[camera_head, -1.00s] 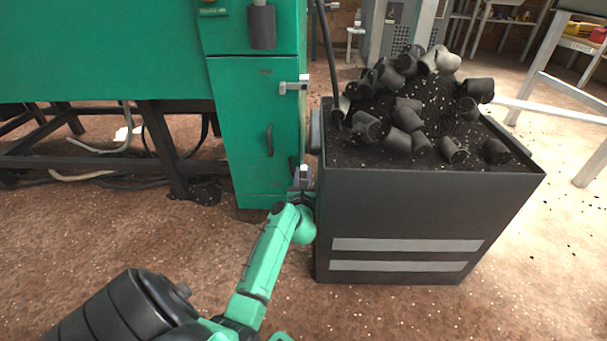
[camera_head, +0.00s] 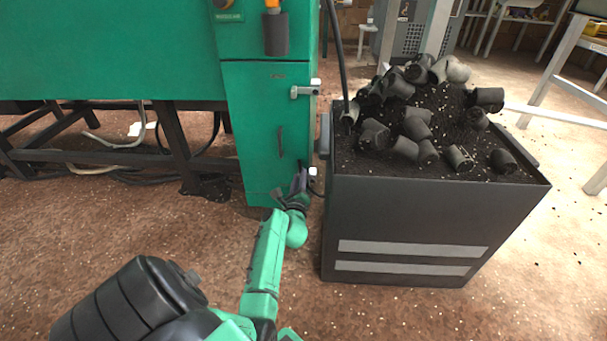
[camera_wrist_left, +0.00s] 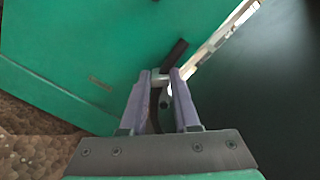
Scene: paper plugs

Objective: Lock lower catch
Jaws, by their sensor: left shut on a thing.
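The lower catch (camera_wrist_left: 160,78) is a small pale piece at the edge of the green cabinet door (camera_head: 258,130). My left gripper (camera_wrist_left: 161,88) is shut on it, with one finger on each side. In the head view my left gripper (camera_head: 297,186) is at the door's lower right corner, and it hides most of the catch; a pale bit shows beside the fingers. The upper catch (camera_head: 305,91) is a pale metal piece that sticks out at the door's upper right edge. My right gripper is not in view.
A dark bin (camera_head: 420,220) heaped with soil and black pots (camera_head: 405,148) stands close to the right of the cabinet, leaving a narrow gap. A dark door handle (camera_head: 280,141) is on the door. The floor (camera_head: 150,240) in front is open.

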